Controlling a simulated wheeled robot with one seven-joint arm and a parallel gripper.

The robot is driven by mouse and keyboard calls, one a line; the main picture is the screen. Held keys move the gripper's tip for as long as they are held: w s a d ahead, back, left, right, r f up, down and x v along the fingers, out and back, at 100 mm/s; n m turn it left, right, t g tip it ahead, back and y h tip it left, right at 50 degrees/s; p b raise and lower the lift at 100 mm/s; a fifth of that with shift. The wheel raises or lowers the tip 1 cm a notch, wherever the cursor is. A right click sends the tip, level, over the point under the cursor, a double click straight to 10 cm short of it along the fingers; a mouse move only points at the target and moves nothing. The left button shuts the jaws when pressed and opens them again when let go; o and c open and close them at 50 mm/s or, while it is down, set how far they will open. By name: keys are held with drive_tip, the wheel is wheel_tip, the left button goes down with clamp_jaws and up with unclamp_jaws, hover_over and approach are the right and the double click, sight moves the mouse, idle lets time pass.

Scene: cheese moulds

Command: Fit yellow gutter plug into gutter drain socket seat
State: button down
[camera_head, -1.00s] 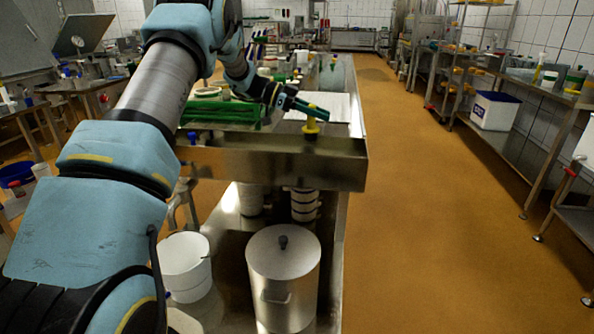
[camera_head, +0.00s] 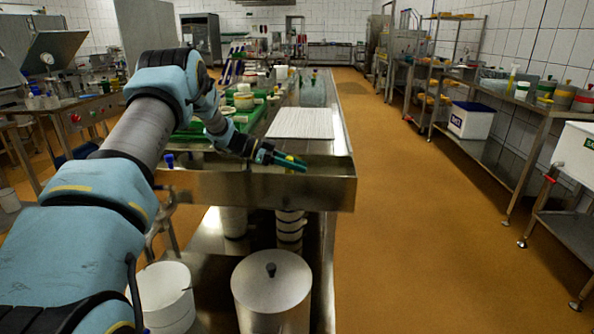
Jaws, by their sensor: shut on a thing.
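My gripper (camera_head: 292,161), with green fingers, is at the near end of the steel table, just above the front wall of the metal gutter (camera_head: 255,190). It is shut on the yellow gutter plug (camera_head: 290,157), of which only a small yellow patch shows by the fingers. The rest of the plug is hidden by the fingers. The drain socket seat cannot be made out; the gutter's front wall hides its floor. I cannot tell whether the plug touches the seat.
A white ribbed mat (camera_head: 302,123) lies on the table behind the gutter. Green trays (camera_head: 195,132) with moulds stand left of it. A lidded steel pot (camera_head: 271,290) and a white bucket (camera_head: 165,297) are below. The floor to the right is clear.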

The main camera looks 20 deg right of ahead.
wheel_tip(320, 180, down, 2)
drive_tip(key=shift+f, duration=0.15)
drive_tip(key=shift+s, duration=0.1)
drive_tip(key=c, duration=0.6)
unclamp_jaws()
drive_tip(key=shift+c, duration=0.2)
